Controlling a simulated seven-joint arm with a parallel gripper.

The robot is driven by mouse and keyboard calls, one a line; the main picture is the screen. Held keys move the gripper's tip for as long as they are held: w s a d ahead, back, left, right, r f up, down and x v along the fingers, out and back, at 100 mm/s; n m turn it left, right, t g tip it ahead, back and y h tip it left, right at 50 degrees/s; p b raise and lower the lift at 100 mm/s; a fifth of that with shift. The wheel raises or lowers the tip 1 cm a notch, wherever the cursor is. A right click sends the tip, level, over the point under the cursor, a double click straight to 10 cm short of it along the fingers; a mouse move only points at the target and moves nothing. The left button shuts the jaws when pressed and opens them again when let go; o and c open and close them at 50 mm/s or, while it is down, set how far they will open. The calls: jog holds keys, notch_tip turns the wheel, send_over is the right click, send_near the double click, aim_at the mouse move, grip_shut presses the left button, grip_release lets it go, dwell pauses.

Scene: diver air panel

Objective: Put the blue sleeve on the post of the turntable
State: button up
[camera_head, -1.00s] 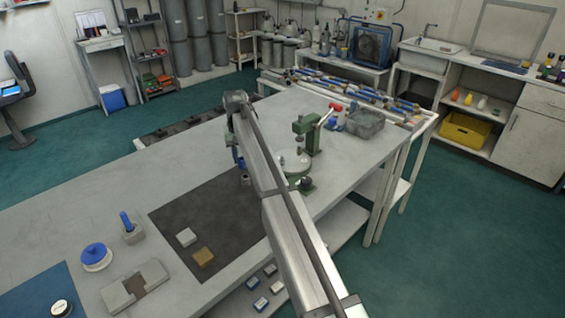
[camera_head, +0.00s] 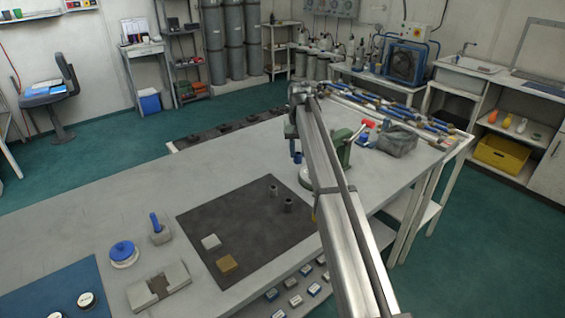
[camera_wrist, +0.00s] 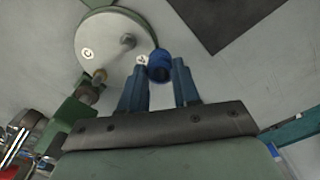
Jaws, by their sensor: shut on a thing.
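The blue sleeve (camera_wrist: 160,66) is a short hollow ring between my fingertips in the wrist view. My gripper (camera_wrist: 159,75) is shut on it, above the table. The turntable (camera_wrist: 106,38) is a pale round disc just left of the sleeve, with round letter labels. A short metal post (camera_wrist: 128,41) stands on the disc, up and left of the sleeve and apart from it. In the head view my gripper (camera_head: 297,155) hangs at the turntable's left side (camera_head: 305,180); my arm hides much of the disc.
A green press (camera_head: 342,148) with a red-ended lever stands behind the turntable. A dark mat (camera_head: 245,235) to the left bears two small cylinders (camera_head: 281,195) and two blocks.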

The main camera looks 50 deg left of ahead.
jog(key=w+d+r+n, duration=0.1)
jog(key=w+d+r, duration=0.2)
jog(key=d+r, duration=0.1)
jog(key=shift+r, duration=0.15)
jog(key=shift+f, duration=2.9)
jog(key=shift+f, duration=1.45)
dwell(0.8)
jog(key=o, duration=1.4)
jog(key=shift+o, duration=0.2)
jog(key=shift+r, duration=0.1)
